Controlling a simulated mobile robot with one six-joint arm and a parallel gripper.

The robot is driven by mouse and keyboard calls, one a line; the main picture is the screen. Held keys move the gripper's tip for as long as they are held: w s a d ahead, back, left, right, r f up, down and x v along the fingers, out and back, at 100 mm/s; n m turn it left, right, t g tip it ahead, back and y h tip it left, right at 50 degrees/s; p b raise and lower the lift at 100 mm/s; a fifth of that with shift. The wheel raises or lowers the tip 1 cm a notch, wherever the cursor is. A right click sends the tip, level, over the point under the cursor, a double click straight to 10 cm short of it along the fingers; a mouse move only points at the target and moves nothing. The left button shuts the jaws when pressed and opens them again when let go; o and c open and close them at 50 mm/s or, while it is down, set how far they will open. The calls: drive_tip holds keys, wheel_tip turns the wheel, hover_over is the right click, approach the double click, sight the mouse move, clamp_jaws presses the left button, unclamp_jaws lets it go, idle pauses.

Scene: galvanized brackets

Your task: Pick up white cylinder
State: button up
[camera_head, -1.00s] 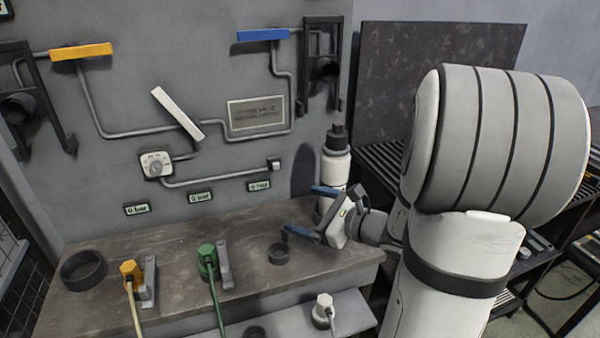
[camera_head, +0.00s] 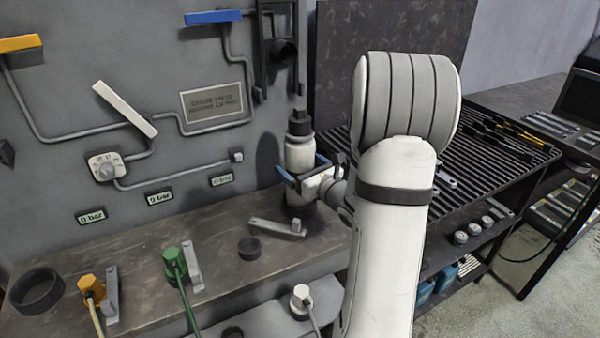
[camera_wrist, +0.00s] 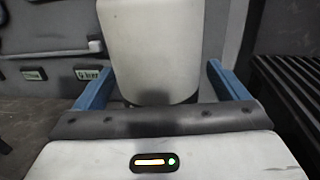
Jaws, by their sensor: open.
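The white cylinder (camera_head: 299,154) stands upright at the right end of the workbench, with a black cap on top and a dark base. In the wrist view its white body (camera_wrist: 152,45) fills the upper middle. My gripper (camera_head: 298,172) is at the cylinder, coming from the right, with its blue fingers open. In the wrist view the blue fingers (camera_wrist: 155,80) stand to either side of the cylinder, with a gap visible on both sides. The lower part of the cylinder is partly hidden by my gripper.
On the workbench (camera_head: 215,290) are a grey bracket (camera_head: 278,228), a black ring (camera_head: 249,248), a green connector (camera_head: 174,262) and an orange connector (camera_head: 91,288). The wall with pipes stands behind. A slatted rack (camera_head: 470,165) is to the right.

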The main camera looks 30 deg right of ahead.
drive_tip(key=shift+w+a, duration=0.1)
drive_tip(key=shift+w, duration=0.1)
drive_tip(key=shift+c, duration=0.5)
clamp_jaws()
drive_tip(key=shift+r, duration=0.15)
idle(0.4)
